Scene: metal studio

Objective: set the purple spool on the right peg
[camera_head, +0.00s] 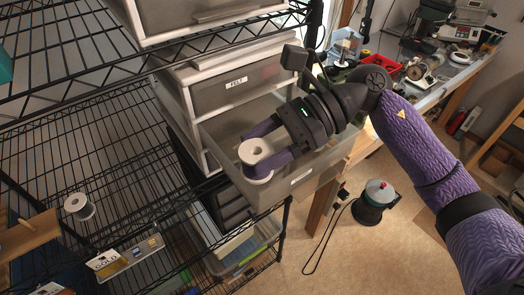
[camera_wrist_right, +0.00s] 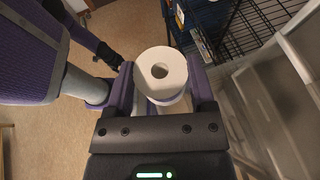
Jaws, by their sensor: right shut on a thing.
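My right gripper (camera_head: 266,160) is shut on the purple spool, which has white flanges (camera_head: 255,151) and a round centre hole. The spool is held upright in front of an open, clear-walled drawer. In the right wrist view, the spool's white top (camera_wrist_right: 160,72) sits between the two purple fingers (camera_wrist_right: 158,90), with a little purple showing below its rim. A wooden block (camera_head: 28,235) with a short peg-like piece stands at the left edge, partly cut off. I cannot tell which peg is the right one.
Another white-flanged spool (camera_head: 79,206) stands on the black wire shelf (camera_head: 110,175). Labelled cards (camera_head: 112,262) lie at the shelf's front. A drawer unit marked FELT (camera_head: 236,84) stands behind. A cluttered bench (camera_head: 440,85) is at right; a red-topped canister (camera_head: 376,197) stands on the floor.

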